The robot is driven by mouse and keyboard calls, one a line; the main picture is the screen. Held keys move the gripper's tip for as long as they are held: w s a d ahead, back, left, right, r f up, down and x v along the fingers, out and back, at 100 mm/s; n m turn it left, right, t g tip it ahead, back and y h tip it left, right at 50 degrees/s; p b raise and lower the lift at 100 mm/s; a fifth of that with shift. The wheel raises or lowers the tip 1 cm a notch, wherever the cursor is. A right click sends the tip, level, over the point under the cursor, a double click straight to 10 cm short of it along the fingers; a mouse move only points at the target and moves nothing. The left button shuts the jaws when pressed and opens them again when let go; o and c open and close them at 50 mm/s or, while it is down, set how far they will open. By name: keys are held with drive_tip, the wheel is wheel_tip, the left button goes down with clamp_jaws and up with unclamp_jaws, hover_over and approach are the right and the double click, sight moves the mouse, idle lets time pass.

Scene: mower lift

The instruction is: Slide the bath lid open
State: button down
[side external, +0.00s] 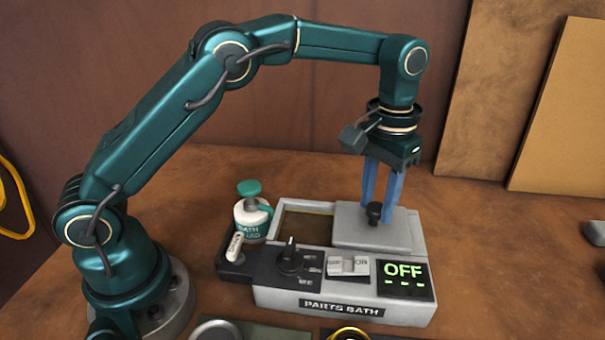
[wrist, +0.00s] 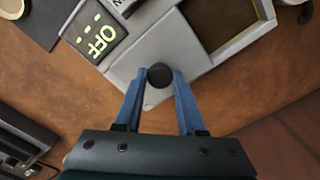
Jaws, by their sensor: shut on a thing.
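The parts bath (side external: 342,308) is a grey box on the brown bench, its front labelled "PARTS BATH". Its flat grey lid (side external: 350,222) covers the right part of the basin. The left part of the basin (side external: 305,227) is uncovered and looks dark inside; it also shows in the wrist view (wrist: 222,22). A black knob (side external: 374,212) stands on the lid. My gripper (side external: 378,205) points down with its blue fingers shut on this knob, one on each side. The wrist view shows the round knob (wrist: 160,75) between the fingertips.
The bath's front panel has a black dial (side external: 290,255), a white rocker switch (side external: 347,265) and a display (side external: 405,279) reading "OFF". A white bottle with a green cap (side external: 252,214) stands beside the bath's left end. Boards (side external: 560,110) lean at the back right. The bench right of the bath is mostly clear.

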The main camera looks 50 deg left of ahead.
sight(379, 207)
drive_tip(key=shift+w+d, duration=0.15)
drive_tip(key=shift+w, duration=0.05)
drive_tip(key=c, duration=0.5)
unclamp_jaws()
drive_tip(key=shift+r, duration=2.6)
